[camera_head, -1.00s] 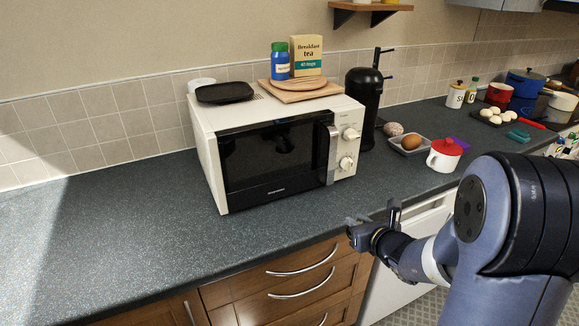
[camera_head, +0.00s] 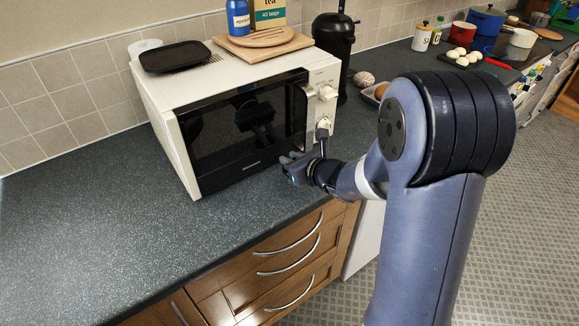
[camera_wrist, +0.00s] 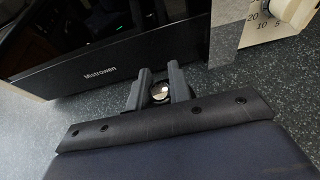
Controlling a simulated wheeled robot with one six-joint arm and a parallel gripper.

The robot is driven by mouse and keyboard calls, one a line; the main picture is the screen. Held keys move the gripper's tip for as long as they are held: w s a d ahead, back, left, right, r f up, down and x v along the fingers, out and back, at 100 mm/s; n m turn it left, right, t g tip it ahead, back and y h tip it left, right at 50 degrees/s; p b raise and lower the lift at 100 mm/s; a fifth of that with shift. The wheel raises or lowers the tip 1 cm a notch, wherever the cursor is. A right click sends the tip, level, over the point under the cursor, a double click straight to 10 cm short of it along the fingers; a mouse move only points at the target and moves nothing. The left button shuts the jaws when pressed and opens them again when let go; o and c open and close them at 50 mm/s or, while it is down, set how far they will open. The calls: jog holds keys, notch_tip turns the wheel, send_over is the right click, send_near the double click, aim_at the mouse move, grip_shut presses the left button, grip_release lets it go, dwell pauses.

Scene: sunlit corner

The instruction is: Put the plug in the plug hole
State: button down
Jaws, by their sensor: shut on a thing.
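My gripper (camera_head: 304,160) is in front of the microwave, low over the worktop's front part. In the wrist view, my gripper (camera_wrist: 160,84) has a small round silvery disc with a dark rim, apparently the plug (camera_wrist: 160,92), between its two grey fingers. It is shut on this disc. In the head view the plug cannot be made out. No sink or plug hole shows in either view.
A white microwave with a black door (camera_head: 245,125) stands close behind my gripper. A black tray (camera_head: 175,57) and a round wooden board (camera_head: 262,38) lie on it. The dark worktop (camera_head: 75,215) is clear at left. Wooden drawers (camera_head: 285,260) are below.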

jog(key=shift+f, duration=1.5)
jog(key=shift+f, duration=0.15)
jog(key=c, duration=1.3)
grip_release()
